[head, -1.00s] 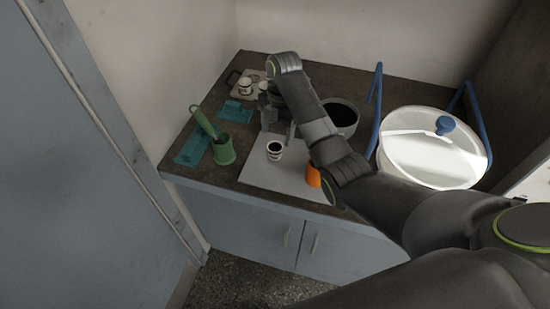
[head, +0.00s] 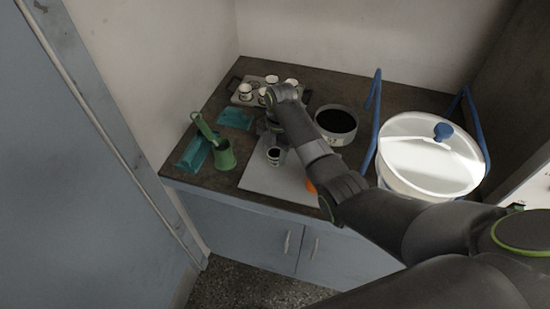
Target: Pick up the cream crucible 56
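A small cream crucible (head: 273,157) with a dark inside and dark marking stands upright on a light grey mat (head: 268,182); its number is too small to read. Several similar cups, one of them a crucible (head: 245,92), stand on a tray (head: 237,101) at the back left. My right gripper (head: 271,138) is pointed down just behind and above the crucible on the mat. Its fingers are mostly hidden by my own wrist and arm, so its opening and any contact cannot be told. My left gripper is not in view.
A round sieve pan (head: 336,121) with dark contents stands right of my wrist. A green jug (head: 224,157) and teal pieces (head: 236,118) are at left. An orange object (head: 310,186) is partly behind my arm. A large white lidded bowl (head: 415,178) fills the right.

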